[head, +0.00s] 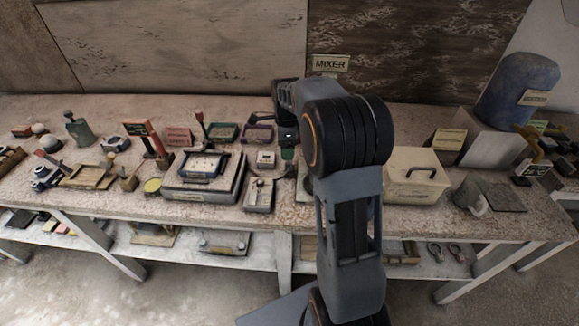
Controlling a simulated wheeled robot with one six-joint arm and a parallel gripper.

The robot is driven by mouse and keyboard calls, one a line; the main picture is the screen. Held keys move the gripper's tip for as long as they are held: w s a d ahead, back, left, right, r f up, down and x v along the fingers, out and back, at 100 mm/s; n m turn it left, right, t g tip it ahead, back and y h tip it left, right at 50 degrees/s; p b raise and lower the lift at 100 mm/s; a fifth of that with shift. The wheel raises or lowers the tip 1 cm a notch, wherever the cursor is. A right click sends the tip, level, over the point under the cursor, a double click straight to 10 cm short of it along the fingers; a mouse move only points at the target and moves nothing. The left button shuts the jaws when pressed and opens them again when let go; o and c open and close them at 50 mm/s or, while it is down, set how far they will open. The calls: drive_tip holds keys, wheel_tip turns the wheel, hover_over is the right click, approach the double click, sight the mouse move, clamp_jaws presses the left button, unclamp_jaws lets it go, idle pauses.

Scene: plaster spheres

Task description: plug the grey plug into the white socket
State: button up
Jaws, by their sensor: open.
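My arm rises through the middle of the picture and bends over the bench. Its dark end, my gripper (287,136), points down above the bench, small and partly merged with dark things behind it. Nothing can be made out between its fingers. A small white block with a dark mark, which looks like the white socket (265,158), sits on the bench just left of and below my gripper. I cannot make out the grey plug; it may be hidden behind my arm or too small to tell.
A long bench (400,222) is crowded with tools and trays. Left of my arm are a grey box with a lever (258,196) and a large dark tray (203,190). A cream box with a handle (417,177) and a blue drum (517,88) stand to the right.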

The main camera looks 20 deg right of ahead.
sight(289, 163)
drive_tip(key=f, duration=0.1)
drive_tip(key=f+m, duration=0.1)
drive_tip(key=f, duration=0.1)
drive_tip(key=shift+w+d, duration=0.4)
drive_tip(key=shift+s+f+p, duration=0.15)
drive_tip(key=shift+f+p, duration=0.15)
drive_tip(key=shift+f, duration=2.45)
drive_tip(key=shift+c, duration=0.5)
drive_tip(key=c, duration=0.9)
